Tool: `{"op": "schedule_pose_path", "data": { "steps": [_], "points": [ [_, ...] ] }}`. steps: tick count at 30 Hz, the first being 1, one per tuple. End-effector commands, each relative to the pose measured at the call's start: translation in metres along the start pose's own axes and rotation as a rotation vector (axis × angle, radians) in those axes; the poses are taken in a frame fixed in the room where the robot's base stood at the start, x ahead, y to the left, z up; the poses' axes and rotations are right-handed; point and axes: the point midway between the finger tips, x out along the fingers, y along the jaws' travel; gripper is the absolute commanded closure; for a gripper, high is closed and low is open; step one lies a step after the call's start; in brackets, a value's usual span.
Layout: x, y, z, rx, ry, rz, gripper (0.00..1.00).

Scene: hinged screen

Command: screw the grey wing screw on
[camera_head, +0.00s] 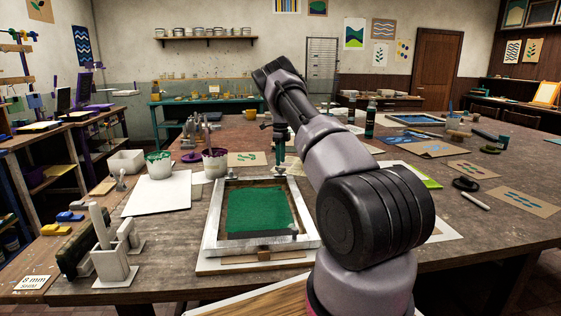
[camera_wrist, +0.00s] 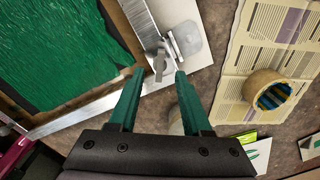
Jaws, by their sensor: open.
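The hinged screen (camera_head: 214,222) lies on the table, a pale metal frame around green mesh. Its frame also crosses the wrist view (camera_wrist: 75,117), with the mesh at upper left. A small grey winged piece, which looks like the wing screw (camera_wrist: 160,65), stands at the frame's corner beside a bright metal bracket (camera_wrist: 174,45). My gripper (camera_wrist: 156,74) has two green fingers, open and apart, with the winged piece showing between and just beyond their tips. In the head view my gripper (camera_head: 279,155) points down at the frame's far right corner. I cannot tell whether the screw is seated.
A white sheet (camera_head: 158,194) and white tubs (camera_head: 215,163) lie left of the screen.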

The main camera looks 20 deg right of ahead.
Motion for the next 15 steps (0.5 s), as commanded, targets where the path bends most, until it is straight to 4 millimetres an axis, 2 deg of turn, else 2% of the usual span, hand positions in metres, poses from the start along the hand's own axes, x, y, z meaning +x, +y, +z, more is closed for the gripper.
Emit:
{"op": "schedule_pose_path", "data": {
  "steps": [8,11,15],
  "points": [
    [-0.032,-0.001,0.000,0.186,-0.002,0.000,0.60],
    [-0.031,0.000,0.000,0.204,0.000,0.001,0.60],
    [-0.017,0.000,-0.001,0.202,0.002,0.002,0.60]
  ]
}}
